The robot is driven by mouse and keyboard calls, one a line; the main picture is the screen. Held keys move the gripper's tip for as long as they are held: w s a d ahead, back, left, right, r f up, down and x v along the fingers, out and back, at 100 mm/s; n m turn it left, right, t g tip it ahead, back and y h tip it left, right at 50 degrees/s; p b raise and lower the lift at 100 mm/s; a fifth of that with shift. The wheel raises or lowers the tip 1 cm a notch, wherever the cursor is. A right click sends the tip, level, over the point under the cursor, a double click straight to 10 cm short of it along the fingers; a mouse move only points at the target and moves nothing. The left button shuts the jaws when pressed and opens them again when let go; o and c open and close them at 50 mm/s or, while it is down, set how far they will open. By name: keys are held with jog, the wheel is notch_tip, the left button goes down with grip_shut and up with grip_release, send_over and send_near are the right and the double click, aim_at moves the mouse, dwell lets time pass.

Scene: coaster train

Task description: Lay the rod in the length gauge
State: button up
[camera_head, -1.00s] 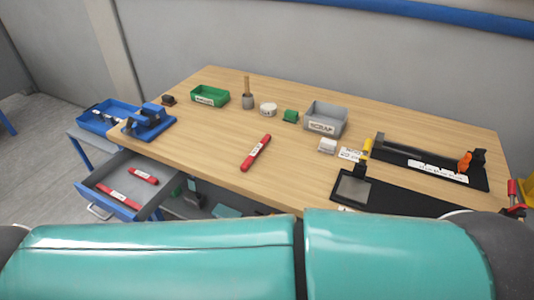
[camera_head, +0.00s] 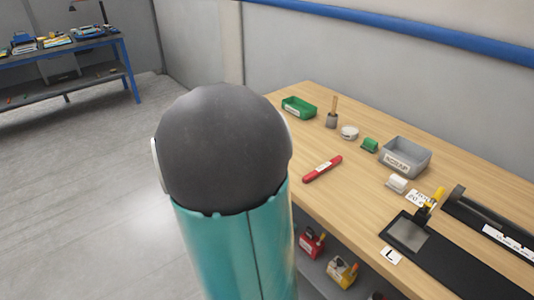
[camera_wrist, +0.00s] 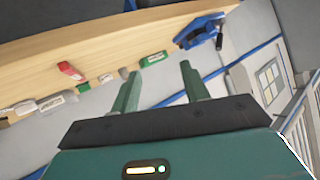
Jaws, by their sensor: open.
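A red rod (camera_head: 322,168) with a white label lies on the wooden table, left of the grey bin. In the wrist view a red piece (camera_wrist: 70,72), apparently this rod, shows at the upper left, tilted in the picture. A long black fixture (camera_head: 490,228) with a raised rail and a white label strip, apparently the length gauge, lies at the right and is cut off by the picture edge.
On the table (camera_head: 290,92) stand a green bin (camera_head: 299,107), a grey scrap bin (camera_head: 405,157), a wooden-handled tool (camera_head: 332,114) and small blocks. A black plate (camera_head: 455,265) with a yellow-handled clamp lies in front. A blue bench (camera_head: 65,65) stands far left. Floor between is clear.

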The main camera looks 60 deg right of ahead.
jog(key=s+d+f+m+g, duration=0.2)
jog(key=s+d+f+g, duration=0.15)
jog(key=s, duration=0.45)
jog(key=s+d+f+m+g, duration=0.2)
jog(key=s+d+m+g, duration=0.1)
jog(key=s+g, duration=0.3)
send_near(315, 172)
jog(key=shift+s+d+f+t, duration=0.2)
jog(key=shift+s+d+f, duration=0.1)
jog(key=shift+s+d, duration=0.2)
jog(key=shift+s+d+f+t, duration=0.15)
jog(key=shift+s+d+f, duration=0.15)
jog(key=shift+s+d, duration=0.2)
jog(key=x, duration=0.6)
jog(key=shift+w+d, duration=0.15)
jog(key=shift+d, duration=0.25)
jog(key=shift+h, duration=0.3)
jog(key=shift+r, duration=0.1)
grip_shut()
